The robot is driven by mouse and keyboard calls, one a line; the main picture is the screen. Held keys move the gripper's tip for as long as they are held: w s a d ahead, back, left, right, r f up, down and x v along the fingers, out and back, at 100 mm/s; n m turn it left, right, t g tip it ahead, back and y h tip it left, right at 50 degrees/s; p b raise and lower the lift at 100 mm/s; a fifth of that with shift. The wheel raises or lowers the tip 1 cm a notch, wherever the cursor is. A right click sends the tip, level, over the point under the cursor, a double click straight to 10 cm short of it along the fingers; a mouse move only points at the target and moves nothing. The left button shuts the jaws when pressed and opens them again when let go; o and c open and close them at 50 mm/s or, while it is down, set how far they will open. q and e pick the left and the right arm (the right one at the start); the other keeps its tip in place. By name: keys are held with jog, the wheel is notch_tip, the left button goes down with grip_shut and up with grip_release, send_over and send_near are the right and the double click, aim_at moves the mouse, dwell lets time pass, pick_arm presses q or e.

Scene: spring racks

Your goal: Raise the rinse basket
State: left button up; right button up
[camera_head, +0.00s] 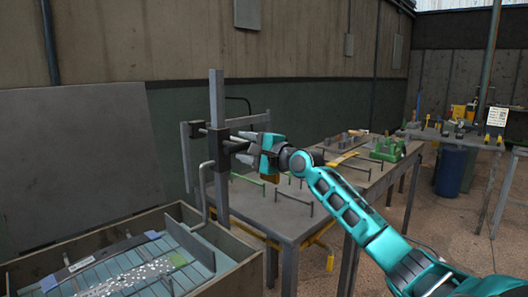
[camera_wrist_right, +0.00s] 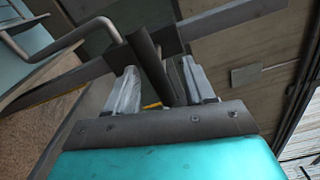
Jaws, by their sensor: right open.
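The likely rinse basket is a light blue slatted tray (camera_head: 110,272) with white bits on it, low inside the wooden-walled tank (camera_head: 238,248) at the lower left. A bent grey rod (camera_head: 204,192) rises from the tank area to a dark sliding bracket (camera_head: 220,150) on an upright grey post (camera_head: 216,95). The rod also shows in the right wrist view (camera_wrist_right: 75,38). My right gripper (camera_head: 238,147) is open beside the bracket. In the wrist view its fingers (camera_wrist_right: 160,88) stand either side of a dark bar (camera_wrist_right: 150,65); contact cannot be told. My left gripper is out of view.
A grey workbench (camera_head: 285,220) with several small handles stands right of the tank. Green and grey parts (camera_head: 388,148) sit at its far end. A grey panel (camera_head: 78,165) stands behind the tank. A blue barrel (camera_head: 450,170) is farther right, with open floor nearby.

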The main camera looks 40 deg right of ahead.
jog(key=s, duration=0.6)
jog(key=shift+s+d+b, duration=0.25)
jog(key=shift+s+b, duration=0.05)
jog(key=shift+s, duration=0.1)
